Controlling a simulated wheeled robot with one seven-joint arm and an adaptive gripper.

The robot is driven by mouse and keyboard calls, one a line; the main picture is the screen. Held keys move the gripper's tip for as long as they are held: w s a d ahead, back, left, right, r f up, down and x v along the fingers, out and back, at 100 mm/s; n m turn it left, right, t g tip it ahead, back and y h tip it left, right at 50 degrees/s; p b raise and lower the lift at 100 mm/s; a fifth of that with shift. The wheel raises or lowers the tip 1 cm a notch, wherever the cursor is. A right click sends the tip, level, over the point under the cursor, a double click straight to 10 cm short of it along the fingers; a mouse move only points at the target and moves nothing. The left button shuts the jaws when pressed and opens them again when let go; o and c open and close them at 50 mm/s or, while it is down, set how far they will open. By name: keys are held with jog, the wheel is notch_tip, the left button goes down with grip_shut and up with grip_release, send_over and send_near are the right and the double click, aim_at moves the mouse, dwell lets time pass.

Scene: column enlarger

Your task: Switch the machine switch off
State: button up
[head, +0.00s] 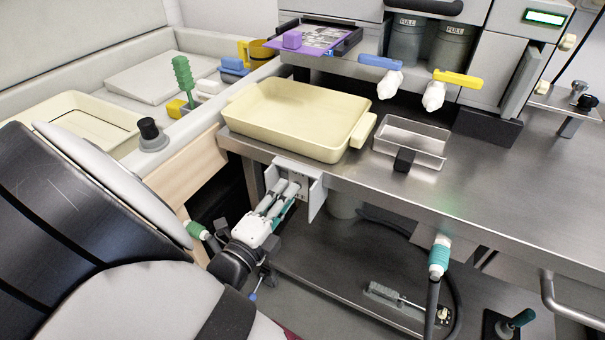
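My gripper (287,188) reaches up and to the right under the front edge of the steel counter. Its fingertips are at or very near a small white box (315,197) with open side plates and a panel with dark marks between them. The fingers look close together, but I cannot tell whether they are shut or hold anything. The machine switch cannot be made out; the fingers cover part of the panel. A teal part (285,213) shows beside the fingers.
A cream tray (290,145) and a clear bin (425,140) stand on the counter (500,200) above my gripper. A teal-handled cable plug (438,257) hangs at the right. A lower steel shelf (340,255) lies below. A green-ended part (196,229) is left of my gripper.

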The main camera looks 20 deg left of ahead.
jog(key=shift+f, duration=0.65)
jog(key=shift+s+d+f+b, duration=0.15)
jog(key=shift+f+b, duration=0.9)
jog(key=shift+f, duration=1.2)
jog(key=shift+s+r+p, duration=0.2)
jog(key=shift+s+p, duration=0.1)
jog(key=shift+p, duration=0.25)
jog(key=shift+s, duration=0.1)
jog(key=shift+s+a+r+p, duration=0.15)
jog(key=shift+s+p, duration=0.25)
jog(key=shift+s, duration=0.55)
jog(key=shift+s+a+p, duration=0.2)
jog(key=shift+s+p, duration=0.15)
jog(key=shift+s, duration=0.6)
jog(key=shift+s+a+r+p, duration=0.15)
jog(key=shift+s+p, duration=0.25)
jog(key=shift+s, duration=0.55)
